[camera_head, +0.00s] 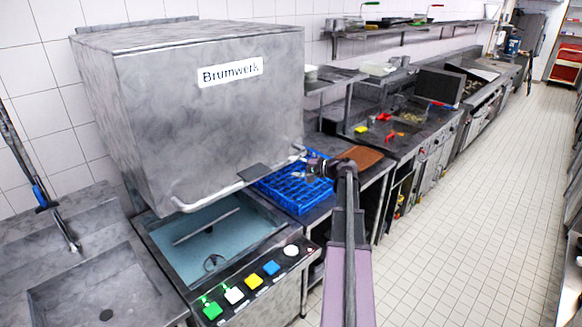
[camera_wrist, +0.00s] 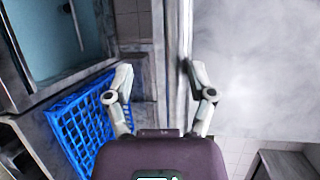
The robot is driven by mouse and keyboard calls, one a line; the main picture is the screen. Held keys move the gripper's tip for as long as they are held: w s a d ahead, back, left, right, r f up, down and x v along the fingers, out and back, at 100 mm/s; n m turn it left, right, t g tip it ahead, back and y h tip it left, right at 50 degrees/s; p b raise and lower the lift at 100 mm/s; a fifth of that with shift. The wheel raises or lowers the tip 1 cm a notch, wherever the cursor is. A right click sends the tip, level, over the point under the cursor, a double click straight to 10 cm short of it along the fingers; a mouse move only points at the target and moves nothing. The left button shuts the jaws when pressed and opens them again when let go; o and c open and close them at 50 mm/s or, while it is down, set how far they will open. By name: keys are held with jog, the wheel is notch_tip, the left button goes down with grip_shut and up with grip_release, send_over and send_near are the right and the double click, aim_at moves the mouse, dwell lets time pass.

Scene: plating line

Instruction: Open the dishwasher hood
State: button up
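The dishwasher hood (camera_head: 210,110) is a large grey box labelled "Brumwerk". It is raised above the wash tub (camera_head: 215,235), whose pale blue interior shows under it. A light handle bar (camera_head: 215,195) runs along the hood's lower front edge. My gripper (camera_head: 308,160) is at the right end of this bar in the head view. In the wrist view my gripper (camera_wrist: 158,75) has its two fingers spread apart, with nothing clamped between them. The hood (camera_wrist: 250,60) fills the right of that view, its edge close to the right finger. Contact with the bar cannot be told.
A blue dish rack (camera_head: 295,190) lies on the counter right of the tub, below my gripper. A button panel (camera_head: 250,280) is on the machine's front. A sink (camera_head: 95,285) is at the left. The tiled floor (camera_head: 480,200) at the right is clear.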

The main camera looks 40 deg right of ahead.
jog(key=p+v, duration=0.2)
jog(key=v, duration=1)
dwell(1.5)
jog(key=shift+s+d, duration=0.1)
jog(key=shift+s, duration=0.05)
dwell(0.6)
jog(key=w+a+f+n+g+b, duration=0.25)
jog(key=a+f, duration=0.35)
jog(key=a, duration=0.3)
jog(key=w+a+f+n+g+b, duration=0.1)
jog(key=w+a+f+g+b, duration=0.15)
jog(key=a+f, duration=0.5)
jog(key=w+a+f+n+g+b, duration=0.1)
jog(key=a+f+n+g+b, duration=0.2)
jog(key=a, duration=0.8)
jog(key=s+a+f+n+g+h+b, duration=0.3)
jog(key=s+a+f+b, duration=0.1)
jog(key=a+f, duration=0.5)
jog(key=s+a+f+n+g+h+b, duration=0.3)
jog(key=a+f+b, duration=0.4)
jog(key=a, duration=0.7)
jog(key=shift+s+a+f+n+h, duration=0.2)
jog(key=shift+s+f+n+h, duration=0.35)
jog(key=shift+s+f, duration=0.55)
jog(key=shift+r, duration=0.15)
